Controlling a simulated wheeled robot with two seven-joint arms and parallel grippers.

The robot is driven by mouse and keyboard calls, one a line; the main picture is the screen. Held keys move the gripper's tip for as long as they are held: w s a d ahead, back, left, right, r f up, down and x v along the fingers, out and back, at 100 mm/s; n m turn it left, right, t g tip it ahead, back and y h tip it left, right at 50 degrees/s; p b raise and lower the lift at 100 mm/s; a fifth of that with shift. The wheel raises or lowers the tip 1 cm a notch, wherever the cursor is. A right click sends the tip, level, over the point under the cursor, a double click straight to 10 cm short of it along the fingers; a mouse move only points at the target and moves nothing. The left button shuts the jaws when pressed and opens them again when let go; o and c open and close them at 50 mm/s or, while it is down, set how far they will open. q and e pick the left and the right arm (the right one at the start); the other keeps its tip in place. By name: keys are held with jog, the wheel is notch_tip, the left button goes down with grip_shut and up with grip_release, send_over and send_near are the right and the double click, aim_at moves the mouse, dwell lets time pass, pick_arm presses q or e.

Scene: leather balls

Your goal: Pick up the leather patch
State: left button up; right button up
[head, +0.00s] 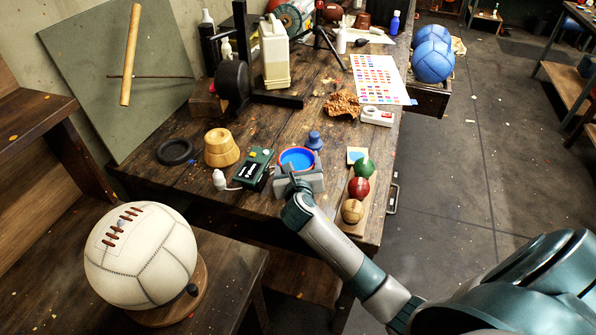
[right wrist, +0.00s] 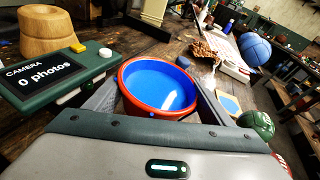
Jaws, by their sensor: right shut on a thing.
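A small flat square piece, pale with a blue mark (head: 356,155), lies on the workbench just right of my right gripper; it may be the leather patch, but I cannot be sure. It also shows in the right wrist view (right wrist: 230,104). A crumpled brown piece (head: 342,104) lies farther back. My right gripper (head: 298,172) is shut on a round red-rimmed tub with a blue inside (head: 297,157). In the right wrist view, the tub (right wrist: 158,85) sits between its two grey fingers. Whether the tub is lifted is unclear. My left gripper is not in view.
Green, red and tan balls (head: 352,210) stand in a row on a wooden strip near the bench's right edge. A green camera box (head: 253,168) and wooden block (head: 221,148) are left of the tub. A large white ball (head: 140,255) stands front left.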

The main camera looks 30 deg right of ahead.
aim_at(298, 169)
jog(key=shift+f, duration=1.95)
jog(key=shift+f, duration=0.1)
jog(key=o, duration=1.3)
jog(key=b+v, duration=0.1)
jog(key=v, duration=1.1)
